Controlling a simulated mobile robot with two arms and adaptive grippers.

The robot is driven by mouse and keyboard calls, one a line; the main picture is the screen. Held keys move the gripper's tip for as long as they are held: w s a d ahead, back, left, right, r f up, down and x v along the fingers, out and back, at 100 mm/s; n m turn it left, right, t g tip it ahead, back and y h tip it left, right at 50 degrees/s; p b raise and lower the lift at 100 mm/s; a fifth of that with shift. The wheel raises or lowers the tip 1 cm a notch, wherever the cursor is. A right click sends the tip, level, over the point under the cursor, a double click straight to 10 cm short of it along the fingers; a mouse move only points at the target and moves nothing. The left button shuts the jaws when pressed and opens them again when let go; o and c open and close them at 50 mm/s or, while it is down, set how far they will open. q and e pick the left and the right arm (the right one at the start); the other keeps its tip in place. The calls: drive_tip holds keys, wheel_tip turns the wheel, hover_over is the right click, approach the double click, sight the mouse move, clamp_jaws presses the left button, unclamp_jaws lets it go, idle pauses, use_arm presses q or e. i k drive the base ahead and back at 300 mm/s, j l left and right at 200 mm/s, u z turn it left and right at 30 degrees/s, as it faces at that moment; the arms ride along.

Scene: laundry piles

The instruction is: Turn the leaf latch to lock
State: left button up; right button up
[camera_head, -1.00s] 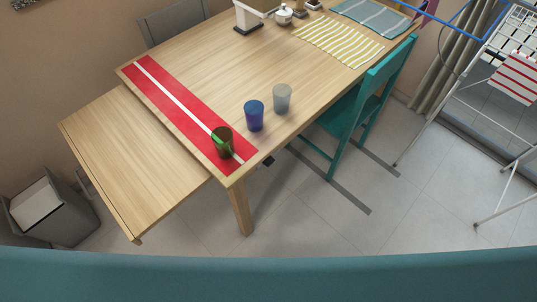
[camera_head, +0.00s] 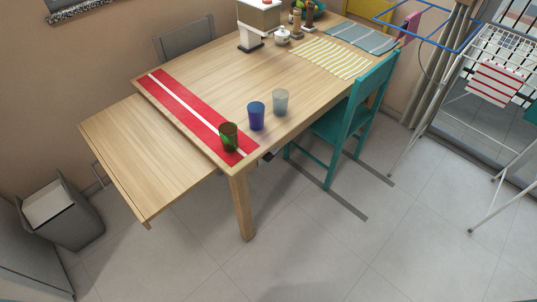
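The wooden table (camera_head: 210,72) stands in the middle of the head view. Its leaf (camera_head: 150,150) sticks out at the left, slightly lower than the main top. A small dark part (camera_head: 268,156) shows under the table edge near the front leg; it may be the leaf latch, but it is too small to tell its position. Neither of my grippers is in view.
A green glass (camera_head: 228,137), a blue glass (camera_head: 256,116) and a grey glass (camera_head: 280,102) stand near the front edge. A teal chair (camera_head: 350,112) is at the right side, a grey bin (camera_head: 62,212) at the left. The drying rack (camera_head: 478,140) stands far right. Front floor is clear.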

sight(267, 157)
drive_tip(key=k+j+u, duration=0.25)
drive_tip(key=u, duration=0.25)
drive_tip(key=k+j+u, duration=0.15)
drive_tip(key=j+u, duration=0.35)
